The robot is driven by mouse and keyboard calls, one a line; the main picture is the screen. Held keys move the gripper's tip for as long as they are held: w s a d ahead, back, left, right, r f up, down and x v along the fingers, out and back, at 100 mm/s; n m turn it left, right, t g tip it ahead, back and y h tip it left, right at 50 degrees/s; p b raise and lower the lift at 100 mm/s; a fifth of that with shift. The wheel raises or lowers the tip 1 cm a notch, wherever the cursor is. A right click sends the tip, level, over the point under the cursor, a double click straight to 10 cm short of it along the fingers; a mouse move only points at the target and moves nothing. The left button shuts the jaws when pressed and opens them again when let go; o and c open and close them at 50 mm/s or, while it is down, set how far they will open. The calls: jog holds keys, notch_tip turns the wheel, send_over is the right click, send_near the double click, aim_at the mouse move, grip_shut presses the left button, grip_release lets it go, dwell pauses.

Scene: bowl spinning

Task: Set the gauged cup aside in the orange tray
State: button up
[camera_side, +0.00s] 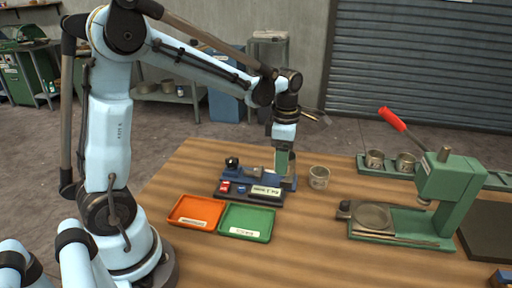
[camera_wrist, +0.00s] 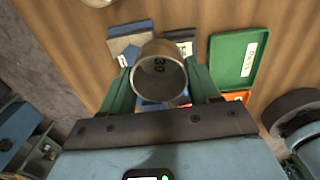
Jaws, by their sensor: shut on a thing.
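My gripper (camera_side: 284,170) is over the right end of the blue gauge fixture (camera_side: 262,182). In the wrist view its green fingers (camera_wrist: 158,76) are shut on a metal cup (camera_wrist: 158,52) with dark digits inside, its open mouth facing the camera. The side view does not clearly show the held cup. The orange tray (camera_side: 195,224) lies empty on the table in front and to the left of the fixture; part of it shows in the wrist view (camera_wrist: 237,97). I cannot tell whether the cup touches the fixture.
A green tray (camera_side: 247,237) adjoins the orange one on its right. Another cup (camera_side: 319,177) stands right of the fixture. A green press with a red handle (camera_side: 392,119) stands at the right, with two cups (camera_side: 375,158) on a green rack behind it.

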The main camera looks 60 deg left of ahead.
jog(key=s+d+r, duration=0.2)
jog(key=d+r, duration=0.2)
jog(key=d, duration=0.2)
jog(key=s+a+n, duration=0.3)
jog(key=s+a, duration=0.5)
jog(key=s, duration=0.2)
jog(key=s+a+f+n, duration=0.1)
jog(key=s+f+n, duration=0.1)
jog(key=s, duration=0.4)
jog(key=s+a+f+n, duration=0.1)
jog(key=s+a+f, duration=0.1)
jog(key=s, duration=0.3)
jog(key=shift+d+f, duration=0.2)
jog(key=shift+f, duration=3.1)
jog(key=shift+f, duration=0.3)
jog(key=o, duration=1.1)
